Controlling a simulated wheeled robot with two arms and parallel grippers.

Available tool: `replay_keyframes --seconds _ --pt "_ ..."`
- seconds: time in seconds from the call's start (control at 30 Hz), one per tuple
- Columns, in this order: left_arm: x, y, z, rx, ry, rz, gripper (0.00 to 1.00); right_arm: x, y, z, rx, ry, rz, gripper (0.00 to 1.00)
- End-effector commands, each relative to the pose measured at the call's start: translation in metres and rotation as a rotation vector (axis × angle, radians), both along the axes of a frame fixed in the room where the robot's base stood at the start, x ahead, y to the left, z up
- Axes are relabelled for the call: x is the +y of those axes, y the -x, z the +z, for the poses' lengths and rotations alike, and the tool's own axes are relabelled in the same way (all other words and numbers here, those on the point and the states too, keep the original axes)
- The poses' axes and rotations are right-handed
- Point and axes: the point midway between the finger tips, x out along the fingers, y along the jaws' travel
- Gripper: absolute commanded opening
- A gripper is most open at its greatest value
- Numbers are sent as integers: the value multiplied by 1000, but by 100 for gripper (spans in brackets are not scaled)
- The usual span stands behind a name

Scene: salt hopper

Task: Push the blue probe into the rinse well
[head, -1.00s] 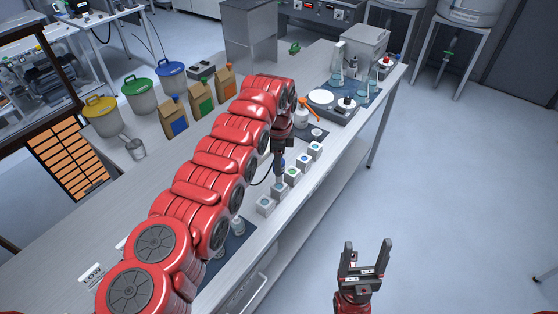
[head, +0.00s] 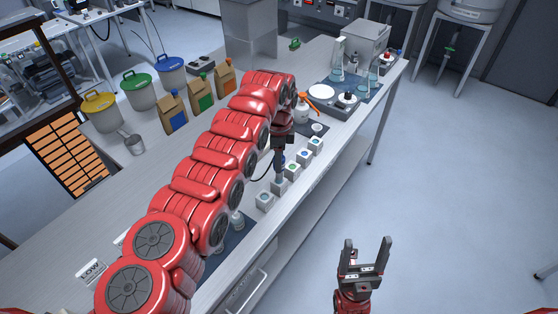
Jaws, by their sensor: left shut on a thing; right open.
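My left gripper (head: 280,146) is shut on the dark, slim probe (head: 280,166), whose bluish body shows only in small part below the jaws. The probe points down, close to upright, over the row of small pale block-shaped wells. Its lower end meets the top of the second-nearest block (head: 279,187) in the picture; I cannot tell how deep it sits. A black cable (head: 262,180) curves off to its left. Which block is the rinse well cannot be told. My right gripper (head: 366,262) is open and empty, over the floor right of the bench.
The other blocks include the nearest (head: 264,201) and the farthest (head: 315,145). A spray bottle with an orange trigger (head: 303,108) and a white-topped plate device (head: 322,93) stand behind. Paper bags (head: 172,113) and lidded bins (head: 139,90) stand left. The floor at right is clear.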

Motion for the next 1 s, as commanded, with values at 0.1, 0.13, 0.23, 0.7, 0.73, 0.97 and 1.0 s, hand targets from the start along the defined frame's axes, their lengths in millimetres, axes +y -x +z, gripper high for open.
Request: replay_keyframes --seconds 0.1,0.13,0.23,0.7,0.73,0.97,1.0 --pt "0 0 0 0 0 0 0 0 0 -2 0 0 0 72" --pt "0 0 0 0 0 0 0 0 0 -2 0 0 0 72" --pt "0 0 0 0 0 0 0 0 0 -1 0 0 0 72" --pt "0 0 -1 0 0 0 0 0 0 -7 0 0 0 72" --pt "0 0 -1 0 0 0 0 0 0 -8 0 0 0 72" --pt "1 0 0 0 0 0 0 0 0 -11 0 0 0 72" --pt "1 0 0 0 0 0 0 0 0 -10 0 0 0 72"
